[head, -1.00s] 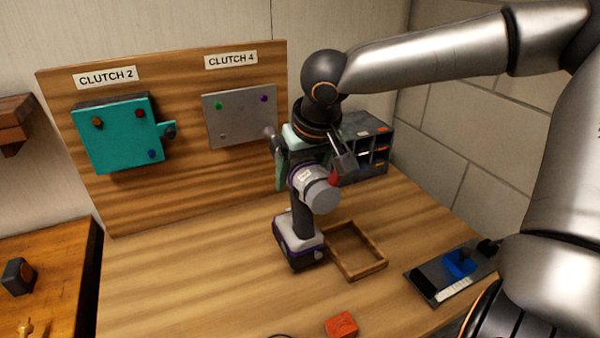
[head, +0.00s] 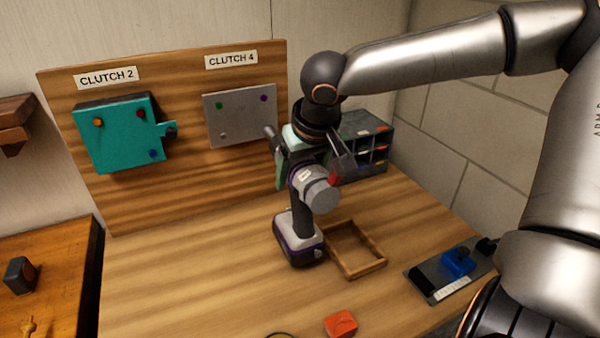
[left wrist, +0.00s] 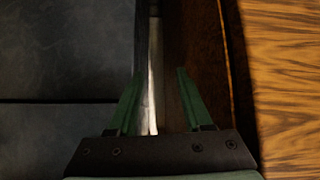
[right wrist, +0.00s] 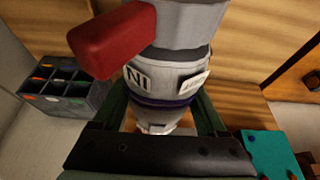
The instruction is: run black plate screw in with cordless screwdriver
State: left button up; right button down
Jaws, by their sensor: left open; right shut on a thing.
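My right gripper (head: 308,150) is shut on the cordless screwdriver (head: 318,193), which is grey and purple. It holds the tool upright above the table, battery down. In the right wrist view, the screwdriver body (right wrist: 176,80) sits between the green fingers (right wrist: 163,108). Its front end points toward the wooden board, close to the grey plate (head: 240,128) under CLUTCH 4. That plate carries a green screw (head: 219,105) and a purple screw (head: 263,98). I cannot tell which plate is the black one. In the left wrist view my left gripper (left wrist: 155,85) is open and empty.
A teal plate (head: 115,135) with several coloured screws hangs under CLUTCH 2. An empty wooden frame (head: 372,262), an orange-red block (head: 341,324) and a dark tray with a blue piece (head: 458,262) lie on the table. A compartment organizer (head: 365,125) stands behind the tool.

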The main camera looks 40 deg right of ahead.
jog(key=shift+w+d+r+p, duration=0.15)
jog(key=shift+w+p, duration=0.2)
jog(key=shift+w, duration=0.25)
jog(key=shift+w+d+r+p, duration=0.15)
jog(key=shift+w+p, duration=0.2)
jog(key=shift+w, duration=0.25)
dwell(1.4)
jog(key=shift+s+f, duration=0.1)
jog(key=shift+s, duration=0.05)
jog(key=shift+s+a, duration=0.25)
jog(key=shift+s, duration=0.5)
jog(key=shift+s+a, duration=0.25)
jog(key=shift+s, duration=0.5)
jog(key=shift+s+a, duration=0.25)
jog(key=shift+s, duration=0.5)
